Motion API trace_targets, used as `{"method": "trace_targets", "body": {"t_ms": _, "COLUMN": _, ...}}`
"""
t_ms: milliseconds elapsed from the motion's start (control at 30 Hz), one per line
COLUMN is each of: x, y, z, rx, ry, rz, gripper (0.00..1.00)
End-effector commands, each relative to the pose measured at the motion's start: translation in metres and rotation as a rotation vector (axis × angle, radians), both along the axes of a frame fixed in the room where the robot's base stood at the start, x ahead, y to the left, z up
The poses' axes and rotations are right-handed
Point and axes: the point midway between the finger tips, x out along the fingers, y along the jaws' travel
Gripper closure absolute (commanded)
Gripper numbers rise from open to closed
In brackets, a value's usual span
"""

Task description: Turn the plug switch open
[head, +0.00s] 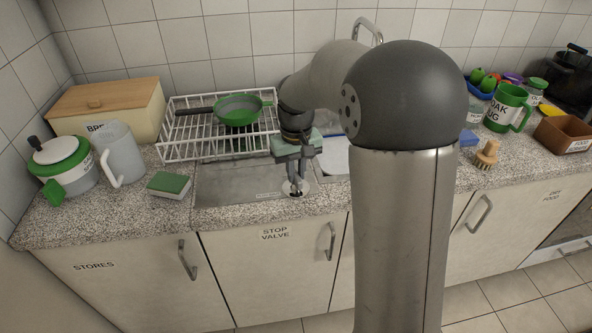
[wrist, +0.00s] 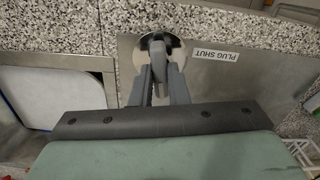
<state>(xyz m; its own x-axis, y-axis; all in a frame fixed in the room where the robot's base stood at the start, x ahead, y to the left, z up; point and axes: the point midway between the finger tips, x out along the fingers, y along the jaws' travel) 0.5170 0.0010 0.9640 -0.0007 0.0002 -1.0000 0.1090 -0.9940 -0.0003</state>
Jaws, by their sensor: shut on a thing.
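The plug switch (wrist: 157,46) is a grey lever on a round metal base with a dark centre. It sits on the metal sink surround close to the worktop's front edge. A label reading "PLUG SHUT" (wrist: 216,56) lies beside it. My gripper (head: 296,189) points down over the switch in the head view. In the wrist view my gripper's two fingers (wrist: 158,80) are shut on the lever, one on each side. The lever's lower part is hidden between the fingers. In the head view the round base (head: 301,190) shows around the fingertips.
A white wire rack (head: 185,135) with a green sieve (head: 238,110) stands behind. A green sponge (head: 168,184), a clear jug (head: 121,152) and a bread box (head: 110,108) are at left. A wooden brush (head: 487,154) and green mug (head: 506,108) are at right.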

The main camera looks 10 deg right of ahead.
Motion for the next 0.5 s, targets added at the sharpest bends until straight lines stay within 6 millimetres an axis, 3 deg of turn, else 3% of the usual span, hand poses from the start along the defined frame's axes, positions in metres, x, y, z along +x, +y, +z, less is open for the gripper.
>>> {"method": "trace_targets", "body": {"t_ms": 500, "x": 0.0008, "y": -0.0001, "z": 0.0016, "rx": -0.001, "ry": -0.004, "rz": -0.194, "gripper": 1.00}}
